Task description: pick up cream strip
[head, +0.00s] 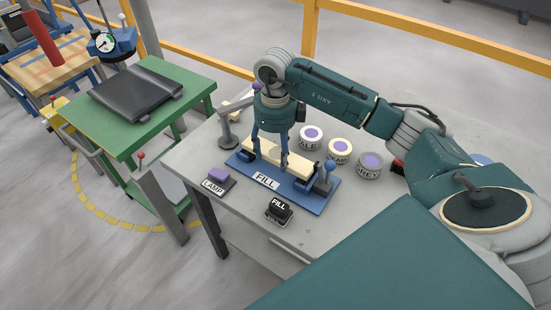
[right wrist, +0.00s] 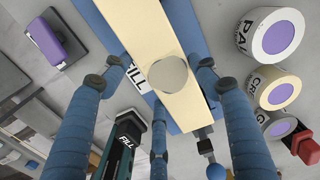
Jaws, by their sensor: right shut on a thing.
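The cream strip (head: 294,164) is a long pale bar at the blue base marked FILL (head: 247,172); whether it touches the base is unclear. My right gripper (head: 270,156) reaches down from above with its blue fingers around the strip, shut on it. In the right wrist view the cream strip (right wrist: 140,25) runs between the fingers of my right gripper (right wrist: 160,72), and a round pale disc sits over its middle. My left gripper is not in view.
A blue-knobbed lever (head: 327,168) stands at the base's right end. A purple-topped LAMP block (head: 218,181) and a black FILL device (head: 279,211) sit in front. Round tubs, including a grey one (head: 370,164), stand behind right. A green table (head: 190,95) is left.

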